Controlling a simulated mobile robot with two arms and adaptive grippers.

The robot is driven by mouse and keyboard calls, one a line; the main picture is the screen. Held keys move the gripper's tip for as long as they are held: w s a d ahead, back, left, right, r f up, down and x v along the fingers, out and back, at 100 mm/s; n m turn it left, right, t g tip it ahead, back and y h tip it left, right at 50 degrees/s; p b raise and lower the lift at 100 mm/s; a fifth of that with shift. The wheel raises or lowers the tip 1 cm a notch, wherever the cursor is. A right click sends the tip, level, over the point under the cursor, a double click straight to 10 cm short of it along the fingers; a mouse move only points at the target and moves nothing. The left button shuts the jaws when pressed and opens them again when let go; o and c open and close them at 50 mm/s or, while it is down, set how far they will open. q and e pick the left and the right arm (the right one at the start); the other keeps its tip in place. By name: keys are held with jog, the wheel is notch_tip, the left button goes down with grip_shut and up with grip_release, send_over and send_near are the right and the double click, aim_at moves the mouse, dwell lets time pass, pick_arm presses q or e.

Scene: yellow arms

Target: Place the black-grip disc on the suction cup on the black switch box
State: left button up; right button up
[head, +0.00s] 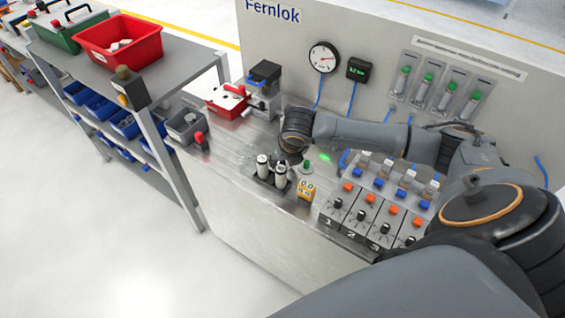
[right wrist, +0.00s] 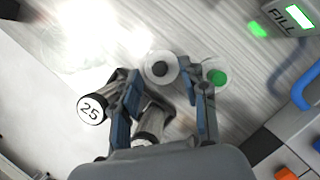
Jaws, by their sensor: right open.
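The black-grip disc (right wrist: 160,68) is a pale round disc with a black knob on the metal bench. In the right wrist view it lies between the fingertips of my right gripper (right wrist: 166,84), which is open. In the head view my right gripper (head: 290,156) is low over the bench and hides the disc. A similar green-grip disc (right wrist: 217,77) lies just right of it and also shows in the head view (head: 307,166). Numbered boxes with black knobs (head: 342,208) stand to the right; I cannot tell which is the black switch box or where its suction cup is. My left gripper is out of view.
Metal cylinders (head: 262,166), one marked 25 (right wrist: 90,109), stand close beside the gripper. A yellow counter (head: 305,189) sits in front. A red box (head: 227,101) and grey bin (head: 185,125) are at the left. The upright panel (head: 285,40) closes the back.

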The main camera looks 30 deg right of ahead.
jog(key=shift+x, duration=0.75)
grip_shut()
